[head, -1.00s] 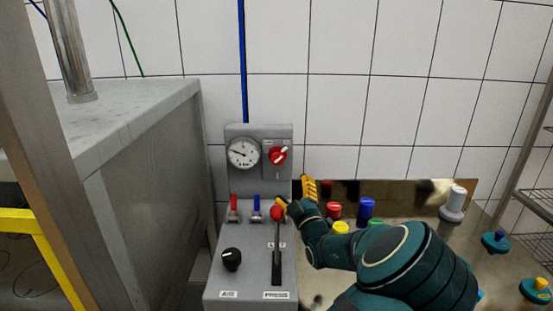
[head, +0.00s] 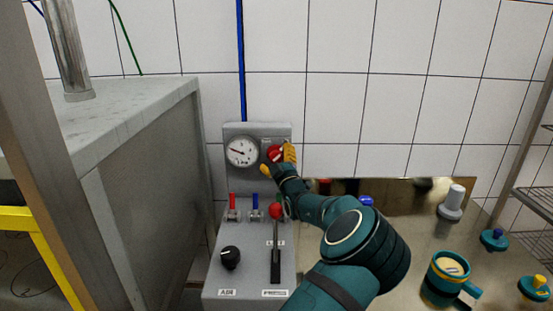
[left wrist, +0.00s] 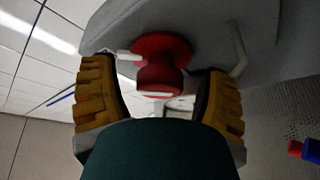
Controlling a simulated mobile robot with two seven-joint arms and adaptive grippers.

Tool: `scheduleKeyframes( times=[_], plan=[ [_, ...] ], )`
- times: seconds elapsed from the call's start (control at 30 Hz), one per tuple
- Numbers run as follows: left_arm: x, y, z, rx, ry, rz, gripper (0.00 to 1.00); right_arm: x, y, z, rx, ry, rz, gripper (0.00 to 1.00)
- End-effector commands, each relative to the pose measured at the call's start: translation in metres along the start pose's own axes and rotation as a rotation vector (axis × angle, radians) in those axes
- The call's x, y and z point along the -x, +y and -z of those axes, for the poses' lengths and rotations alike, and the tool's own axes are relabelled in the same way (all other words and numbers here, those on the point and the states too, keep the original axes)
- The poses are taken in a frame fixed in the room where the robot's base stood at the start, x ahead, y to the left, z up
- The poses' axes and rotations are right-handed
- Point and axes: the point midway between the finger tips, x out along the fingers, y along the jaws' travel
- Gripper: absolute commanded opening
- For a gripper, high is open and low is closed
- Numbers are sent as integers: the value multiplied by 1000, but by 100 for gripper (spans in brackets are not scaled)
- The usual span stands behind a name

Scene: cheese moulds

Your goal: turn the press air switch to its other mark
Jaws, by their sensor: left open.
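The red rotary switch (head: 275,153) sits on the upper grey panel, right of the round gauge. My left gripper (head: 278,160) is at this switch, with one yellow finger to its right and one at its lower left. In the left wrist view the red knob (left wrist: 162,62) stands between the two spread yellow fingers of the gripper (left wrist: 156,70), with visible gaps on both sides. The gripper is open and holds nothing. The fingers partly hide the switch in the head view, so its exact mark cannot be read. My right gripper is not in view.
Below are red (head: 232,201) and blue (head: 255,202) toggles, a black knob (head: 230,257) and a red-topped lever (head: 275,235). A grey block (head: 140,190) stands left. A teal mug (head: 440,285) and a grey-white knobbed piece (head: 452,203) are on the metal table at right.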

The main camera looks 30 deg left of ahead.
Motion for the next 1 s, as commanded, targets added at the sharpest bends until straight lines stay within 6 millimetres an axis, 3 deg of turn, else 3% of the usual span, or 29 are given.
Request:
scheduleKeyframes(
  times=[0.2, 0.4, 0.77, 1.0],
  plan=[
    [0, 0, 0, 0, 0, 0, 72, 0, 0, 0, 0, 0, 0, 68],
    [0, 0, 0, 0, 0, 0, 5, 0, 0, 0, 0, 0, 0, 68],
    [0, 0, 0, 38, -1, 17, 5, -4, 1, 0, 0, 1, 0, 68],
    [0, 0, 1, 169, -6, 76, 5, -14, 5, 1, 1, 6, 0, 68]
  ],
)
